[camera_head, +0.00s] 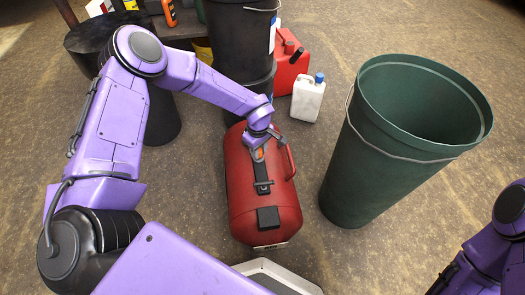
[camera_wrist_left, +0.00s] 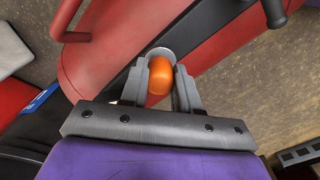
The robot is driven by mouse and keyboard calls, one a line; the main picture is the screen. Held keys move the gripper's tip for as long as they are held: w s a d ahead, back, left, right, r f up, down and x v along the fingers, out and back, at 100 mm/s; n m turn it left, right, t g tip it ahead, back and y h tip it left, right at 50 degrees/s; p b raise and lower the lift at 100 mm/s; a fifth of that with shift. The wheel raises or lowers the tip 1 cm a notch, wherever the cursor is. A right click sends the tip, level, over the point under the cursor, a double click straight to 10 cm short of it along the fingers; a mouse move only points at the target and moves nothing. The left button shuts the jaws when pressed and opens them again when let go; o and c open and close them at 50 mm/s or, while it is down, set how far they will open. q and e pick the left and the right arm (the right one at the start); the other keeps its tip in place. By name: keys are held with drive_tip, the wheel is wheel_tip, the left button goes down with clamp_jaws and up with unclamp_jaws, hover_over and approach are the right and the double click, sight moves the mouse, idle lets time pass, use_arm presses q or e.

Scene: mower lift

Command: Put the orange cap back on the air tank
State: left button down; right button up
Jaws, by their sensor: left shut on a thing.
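The red air tank (camera_head: 262,205) lies on the floor in the middle of the head view, with a dark strip along its top and a handle on its right side. It also fills the upper part of the left wrist view (camera_wrist_left: 110,50). My left gripper (camera_head: 258,152) is over the tank's top, shut on the orange cap (camera_wrist_left: 160,80). The cap shows between the two grey fingers, in front of a round pale fitting (camera_wrist_left: 162,52) on the strip. I cannot tell whether the cap touches the fitting. My right gripper is out of view.
A green bin (camera_head: 365,165) stands right of the tank. A white jug (camera_head: 307,100) with a blue cap and a red canister (camera_head: 290,72) stand behind it. A black bucket (camera_head: 240,40) stands at the back. Bare floor (camera_head: 315,245) lies between the tank and my right arm.

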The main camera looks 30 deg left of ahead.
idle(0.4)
use_arm(q)
drive_tip(key=shift+p, duration=0.4)
idle(0.4)
idle(0.4)
drive_tip(key=shift+r+p, duration=0.8)
drive_tip(key=shift+p, duration=0.2)
